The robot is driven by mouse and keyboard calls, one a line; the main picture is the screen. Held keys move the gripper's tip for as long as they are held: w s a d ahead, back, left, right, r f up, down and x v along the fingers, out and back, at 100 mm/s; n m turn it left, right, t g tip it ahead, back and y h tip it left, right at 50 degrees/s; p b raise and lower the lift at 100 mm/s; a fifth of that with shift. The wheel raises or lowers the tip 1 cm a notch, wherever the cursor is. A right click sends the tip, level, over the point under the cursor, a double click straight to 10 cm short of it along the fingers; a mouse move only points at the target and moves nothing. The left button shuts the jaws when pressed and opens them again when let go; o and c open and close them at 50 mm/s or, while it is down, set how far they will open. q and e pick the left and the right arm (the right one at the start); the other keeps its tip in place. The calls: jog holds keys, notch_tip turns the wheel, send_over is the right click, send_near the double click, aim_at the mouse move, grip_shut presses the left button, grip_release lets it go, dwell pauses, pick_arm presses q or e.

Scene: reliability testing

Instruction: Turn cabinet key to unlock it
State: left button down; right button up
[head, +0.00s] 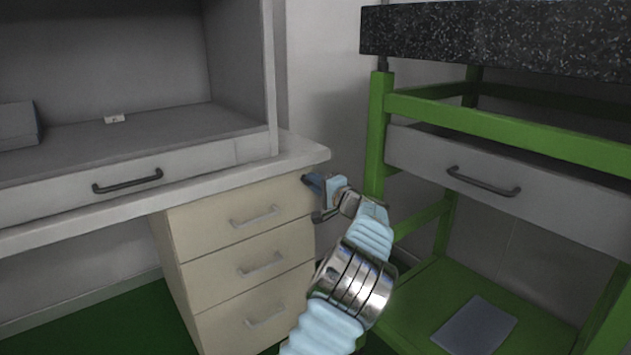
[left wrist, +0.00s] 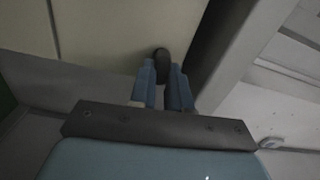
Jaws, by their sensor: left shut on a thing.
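The beige drawer cabinet (head: 240,240) stands under the light worktop in the head view. My left gripper (head: 314,184) is at its upper right front corner, beside the top drawer. In the left wrist view, the two blue fingers of my left gripper (left wrist: 163,85) are close together on a dark round key (left wrist: 161,57) at the cabinet front (left wrist: 115,35). The gripper is shut on the key. The key's shaft and the lock are hidden, so I cannot tell how far it is turned. My right gripper is not in view.
A green frame (head: 376,130) with a speckled dark top (head: 500,35) and a grey drawer (head: 520,190) stands close to the right of my left arm. The worktop edge (head: 200,180) lies just above the cabinet drawers. A flat grey panel (head: 475,325) lies on the green lower shelf.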

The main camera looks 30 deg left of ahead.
pick_arm(q)
jog(key=shift+r+m, duration=0.15)
jog(key=shift+m, duration=0.55)
jog(key=c, duration=1.1)
grip_release()
jog(key=shift+w+a, duration=0.1)
jog(key=shift+f, duration=0.2)
jog(key=v, duration=1.4)
jog(key=shift+a, duration=0.1)
